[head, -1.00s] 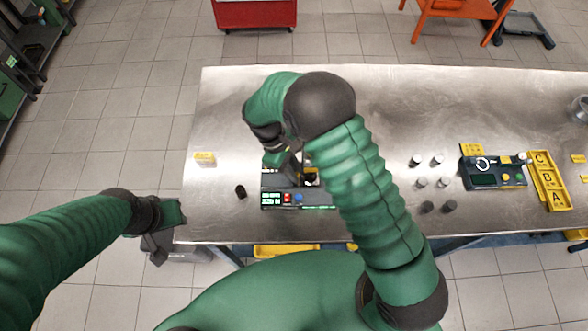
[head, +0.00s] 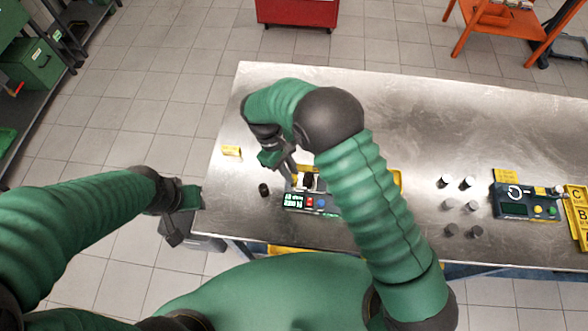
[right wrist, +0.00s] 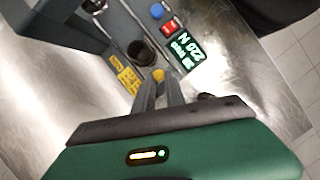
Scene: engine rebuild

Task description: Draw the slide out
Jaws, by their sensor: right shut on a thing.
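A small bench device (head: 325,204) with a lit display and red and blue buttons sits near the table's front edge, partly behind my right arm. It also shows in the right wrist view (right wrist: 125,35), with a dark round opening and a yellow label. The slide's yellow-tipped knob (right wrist: 158,75) is between the fingertips of my right gripper (right wrist: 161,88), which is shut on it. In the head view my right gripper (head: 291,172) is at the device's left side. My left gripper (head: 173,230) hangs beside the table's left edge; its opening is unclear.
The steel table (head: 420,110) has clear room behind my right arm. A small dark cylinder (head: 264,190) and a yellow tag (head: 231,151) lie left of the device. Several small cylinders (head: 467,183) and another control box (head: 528,203) are to the right.

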